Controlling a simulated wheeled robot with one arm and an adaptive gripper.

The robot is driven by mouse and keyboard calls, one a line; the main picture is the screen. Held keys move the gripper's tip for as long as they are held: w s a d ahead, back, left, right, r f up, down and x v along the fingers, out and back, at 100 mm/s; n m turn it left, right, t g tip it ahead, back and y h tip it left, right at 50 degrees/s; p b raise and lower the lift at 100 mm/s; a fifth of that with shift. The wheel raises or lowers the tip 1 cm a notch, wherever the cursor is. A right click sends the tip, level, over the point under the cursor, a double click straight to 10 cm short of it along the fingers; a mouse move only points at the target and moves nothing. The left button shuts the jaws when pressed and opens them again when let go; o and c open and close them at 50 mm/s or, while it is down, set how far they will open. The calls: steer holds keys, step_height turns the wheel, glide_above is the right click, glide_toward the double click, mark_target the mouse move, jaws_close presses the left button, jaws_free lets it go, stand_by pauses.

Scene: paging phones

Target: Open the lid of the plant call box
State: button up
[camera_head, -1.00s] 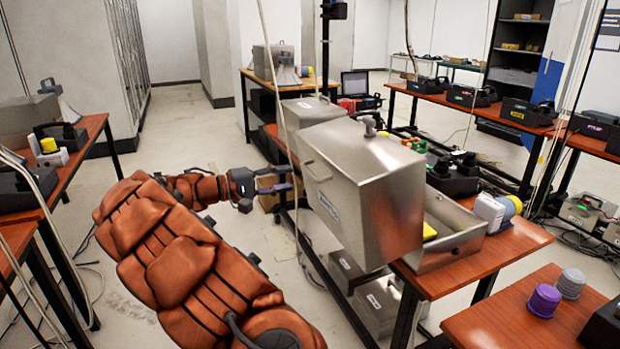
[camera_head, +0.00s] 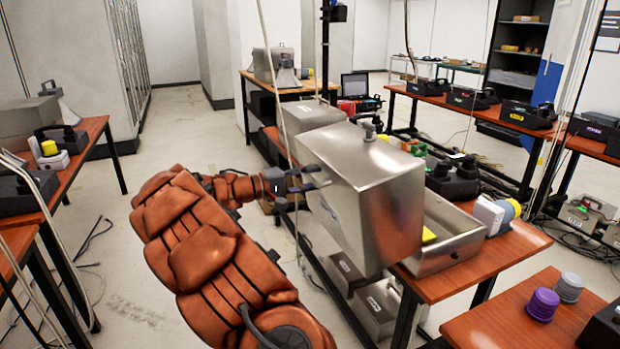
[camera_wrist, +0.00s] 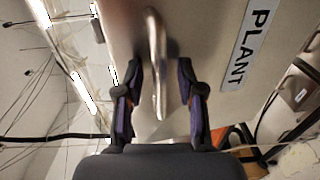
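The plant call box is a grey metal box. Its large lid (camera_head: 375,195) stands over the left of its shallow base (camera_head: 462,243), and part of the base's inside shows with a yellow item (camera_head: 428,236). The wrist view shows a "PLANT" label (camera_wrist: 249,45) on the lid face. My gripper (camera_head: 322,178) is at the left face of the lid. In the wrist view my gripper (camera_wrist: 158,100) is open, with a finger on each side of the lid's metal handle (camera_wrist: 156,70) and gaps between. The handle is mostly hidden by my gripper in the head view.
The box stands on a wooden table (camera_head: 490,270); another metal box (camera_head: 308,115) is behind it. A grey-white device (camera_head: 495,213) sits right of the base. Purple (camera_head: 543,303) and grey (camera_head: 570,286) knobs are on the front right table.

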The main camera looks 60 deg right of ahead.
jaws_close()
stand_by(0.6)
